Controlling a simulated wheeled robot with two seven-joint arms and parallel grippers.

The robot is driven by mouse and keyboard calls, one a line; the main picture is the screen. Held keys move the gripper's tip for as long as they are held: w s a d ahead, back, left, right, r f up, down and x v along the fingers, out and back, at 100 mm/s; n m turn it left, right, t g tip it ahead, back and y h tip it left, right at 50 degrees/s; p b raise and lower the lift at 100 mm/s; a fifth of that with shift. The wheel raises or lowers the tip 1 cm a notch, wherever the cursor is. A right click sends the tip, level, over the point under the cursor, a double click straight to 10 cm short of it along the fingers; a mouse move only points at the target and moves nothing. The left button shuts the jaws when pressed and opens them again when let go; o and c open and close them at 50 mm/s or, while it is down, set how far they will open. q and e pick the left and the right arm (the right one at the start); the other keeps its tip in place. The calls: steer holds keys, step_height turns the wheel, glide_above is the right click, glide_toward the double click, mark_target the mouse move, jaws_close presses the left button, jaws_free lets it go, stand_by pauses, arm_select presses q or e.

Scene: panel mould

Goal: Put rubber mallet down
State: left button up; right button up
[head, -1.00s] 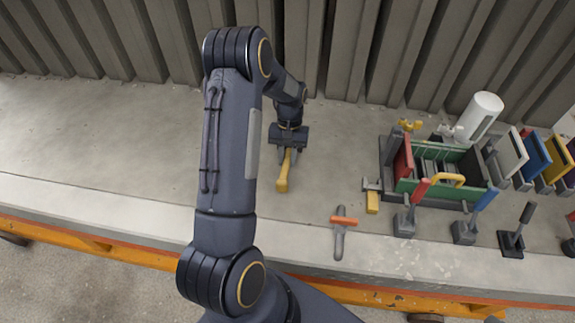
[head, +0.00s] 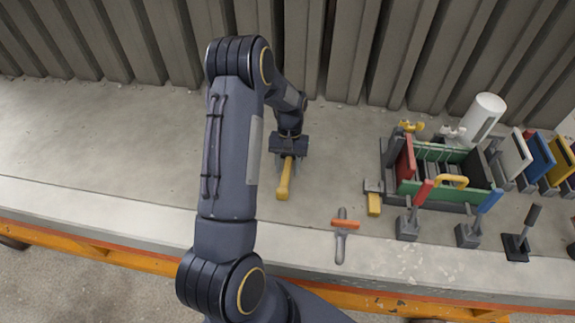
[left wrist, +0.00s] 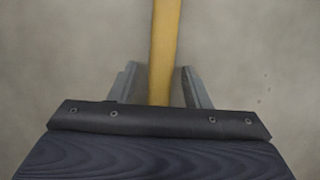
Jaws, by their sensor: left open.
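The rubber mallet's yellow handle (head: 285,181) lies on the concrete slab, pointing toward the front edge in the head view. Its head is hidden under my gripper and arm. My left gripper (head: 288,158) is over the far part of the handle. In the left wrist view, the yellow handle (left wrist: 164,45) runs between the two fingers of my left gripper (left wrist: 158,85), with a gap on each side. The gripper is open. My right gripper is not in view.
To the right stand a green-walled mould (head: 408,185) and clamps with red (head: 421,194) and blue handles. A white cylinder (head: 483,117) is behind. The slab left of my arm is clear.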

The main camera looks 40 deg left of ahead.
arm_select(q)
steer(key=p+v, duration=0.6)
steer(key=v, duration=0.5)
steer(key=s+d+r+t, duration=0.1)
steer(key=s+d+r, duration=0.1)
steer(key=r, duration=0.4)
steer(key=s+d+r+t, duration=0.1)
steer(key=d+r, duration=0.1)
steer(key=r, duration=0.4)
steer(key=s+d+r+m+t+h, duration=0.1)
steer(key=s+d+r+m+t, duration=0.1)
steer(key=s+d, duration=0.4)
steer(key=s+d+r+m+t+h, duration=0.1)
steer(key=s+d+r+t, duration=0.3)
steer(key=s, duration=1)
steer(key=d+r+m, duration=0.1)
steer(key=d, duration=0.2)
steer(key=shift+s+d+r+t, duration=0.15)
steer(key=shift+d+r+t, duration=0.15)
steer(key=shift+r, duration=0.05)
step_height(320, 180, down, 4)
steer(key=b, duration=0.4)
steer(key=shift+f, duration=0.2)
